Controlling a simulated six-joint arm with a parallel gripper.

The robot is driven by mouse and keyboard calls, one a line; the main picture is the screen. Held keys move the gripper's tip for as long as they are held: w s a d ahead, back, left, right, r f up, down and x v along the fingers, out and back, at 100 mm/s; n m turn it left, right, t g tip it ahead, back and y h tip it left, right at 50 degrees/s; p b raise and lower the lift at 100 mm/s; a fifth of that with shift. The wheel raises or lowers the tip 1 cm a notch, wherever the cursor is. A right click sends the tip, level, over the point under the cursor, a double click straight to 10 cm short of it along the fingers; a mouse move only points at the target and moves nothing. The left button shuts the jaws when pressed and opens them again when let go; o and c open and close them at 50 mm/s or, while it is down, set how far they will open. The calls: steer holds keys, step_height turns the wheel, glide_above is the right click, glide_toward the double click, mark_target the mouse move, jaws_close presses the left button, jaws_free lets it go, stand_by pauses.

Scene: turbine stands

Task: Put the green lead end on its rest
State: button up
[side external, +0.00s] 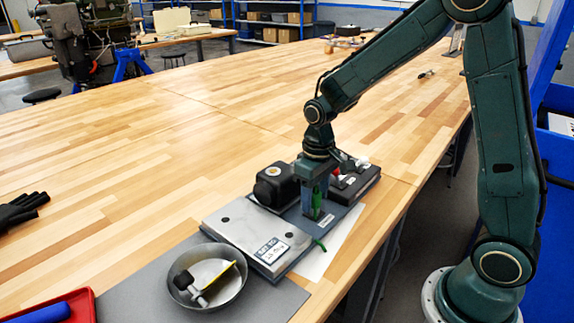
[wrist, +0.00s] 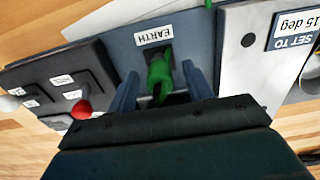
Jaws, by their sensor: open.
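The green lead end (wrist: 159,72) stands between my two fingers in the wrist view, its tip at a small black socket or rest (wrist: 153,50) beside the EARTH label (wrist: 154,36). I cannot tell how fully it is seated. In the side view the green lead end (side external: 317,203) shows upright between the fingers, low over the grey-blue plate. My gripper (side external: 315,199) is open, with a finger on each side of it; in the wrist view a gap shows at each side. A piece of green lead (side external: 320,245) shows at the plate's front edge.
A black box with red and white knobs (side external: 352,182) is close behind my gripper. A black block (side external: 275,187) and a pale plate with a label (side external: 243,236) are to the left. A metal bowl (side external: 208,294) sits nearer the camera. The table beyond is mostly clear.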

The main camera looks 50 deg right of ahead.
steer(key=shift+f, duration=0.1)
stand_by(0.5)
jaws_close()
